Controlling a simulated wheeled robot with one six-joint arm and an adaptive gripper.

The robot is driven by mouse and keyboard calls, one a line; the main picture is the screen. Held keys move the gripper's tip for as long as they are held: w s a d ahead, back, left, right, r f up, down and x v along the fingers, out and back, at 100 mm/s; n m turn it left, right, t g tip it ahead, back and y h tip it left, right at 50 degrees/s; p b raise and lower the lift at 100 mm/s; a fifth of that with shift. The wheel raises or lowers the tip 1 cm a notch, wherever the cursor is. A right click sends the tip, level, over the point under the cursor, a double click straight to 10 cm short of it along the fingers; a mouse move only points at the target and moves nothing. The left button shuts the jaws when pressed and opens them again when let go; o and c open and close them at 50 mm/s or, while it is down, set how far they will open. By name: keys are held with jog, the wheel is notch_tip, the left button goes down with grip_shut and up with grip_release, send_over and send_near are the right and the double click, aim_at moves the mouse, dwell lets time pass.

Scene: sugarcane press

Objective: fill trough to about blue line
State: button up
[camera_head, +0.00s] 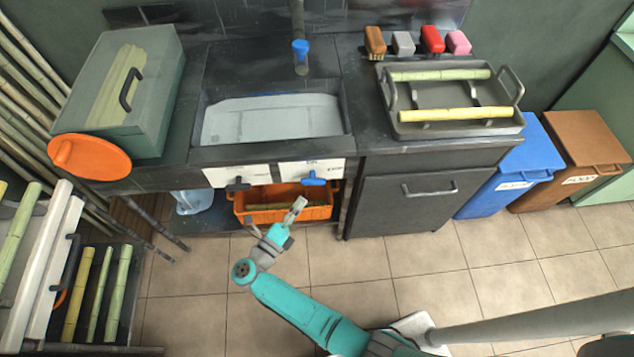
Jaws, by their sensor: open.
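The trough (346,112) is a dark rectangular basin set in the counter at the back centre. A pale grey surface shows inside it; I cannot tell whether that is water or the bare bottom. I cannot make out a blue line on its walls. A tap with a blue handle (300,47) stands over its back edge. On the front below the trough are a black valve handle (237,184) and a blue valve handle (313,178), each under a white label. My gripper (301,203) is open and empty, in front of the counter, just below the blue valve handle.
An orange crate (250,214) sits under the trough. A tray (458,127) with cane pieces is on the right counter, near several coloured brushes or blocks (432,39). A green box (152,110) stands left. Blue (505,190) and brown (575,150) bins stand right. Floor in front is clear.

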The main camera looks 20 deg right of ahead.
aim_at(317, 181)
jog(key=w+d, duration=0.1)
jog(key=d, duration=0.1)
jog(key=w+d+g, duration=0.1)
jog(key=w+d, duration=0.1)
jog(key=d, duration=0.1)
jog(key=w+d+m+g, duration=0.1)
jog(key=w+d, duration=0.1)
jog(key=d, duration=0.1)
jog(key=shift+w+d+r+h, duration=0.15)
jog(key=shift+d+r+h, duration=0.05)
jog(key=shift+r+h, duration=0.15)
grip_shut()
